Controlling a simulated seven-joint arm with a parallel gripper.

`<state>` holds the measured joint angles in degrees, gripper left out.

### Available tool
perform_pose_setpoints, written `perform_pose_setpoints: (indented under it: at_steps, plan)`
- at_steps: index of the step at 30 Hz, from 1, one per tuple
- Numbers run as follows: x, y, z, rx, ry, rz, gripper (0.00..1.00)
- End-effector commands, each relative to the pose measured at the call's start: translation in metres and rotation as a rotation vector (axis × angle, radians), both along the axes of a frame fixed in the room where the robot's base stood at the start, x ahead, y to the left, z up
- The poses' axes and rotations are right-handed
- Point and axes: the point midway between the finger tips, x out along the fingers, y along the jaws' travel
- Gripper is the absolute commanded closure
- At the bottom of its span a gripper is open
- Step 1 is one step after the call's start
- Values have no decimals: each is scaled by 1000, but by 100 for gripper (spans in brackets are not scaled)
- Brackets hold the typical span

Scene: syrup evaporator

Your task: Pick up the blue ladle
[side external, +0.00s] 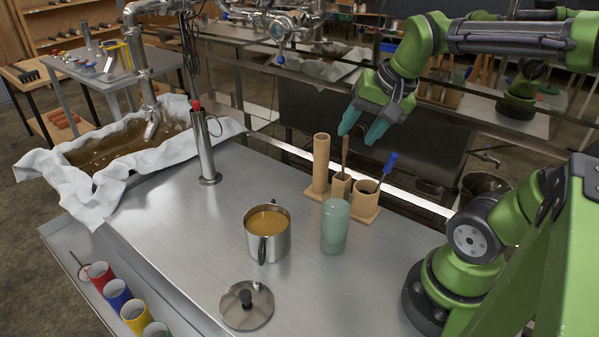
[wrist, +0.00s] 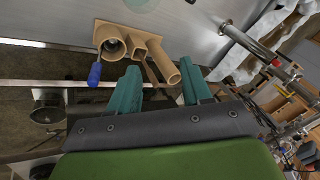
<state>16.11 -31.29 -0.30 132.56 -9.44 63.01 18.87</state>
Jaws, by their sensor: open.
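The blue ladle (side external: 389,162) leans in the short round cup at the right of a tan holder (side external: 365,212); only its blue handle and part of its shaft show, and its lower end is hidden in the cup. In the wrist view the blue handle (wrist: 95,74) is left of my fingers. My gripper (side external: 357,138) is open and empty, with its teal fingers pointing down above the holder. In the wrist view my gripper (wrist: 161,68) has its fingers apart, near a brown handle (wrist: 150,73) from the square middle cup. The ladle is outside the fingers.
A tall tan tube (side external: 321,165) stands at the holder's left. A greenish jar (side external: 335,226) and a steel pot of amber liquid (side external: 267,232) stand in front. A lid (side external: 247,305) lies on the steel table. A metal post (side external: 203,150) stands farther left.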

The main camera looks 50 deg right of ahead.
Motion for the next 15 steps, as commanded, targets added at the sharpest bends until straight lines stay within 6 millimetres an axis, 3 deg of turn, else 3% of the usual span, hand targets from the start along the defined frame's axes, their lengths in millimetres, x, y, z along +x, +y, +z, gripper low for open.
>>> perform_pose_setpoints:
  at_steps: [3,7,11,15]
  plan:
    - [-5,-36,8,124,105,-415,52]
    - [-17,-66,18,244,188,-901,52]
    - [-29,-84,29,335,231,-1367,52]
    - [-38,-86,40,398,237,-1734,52]
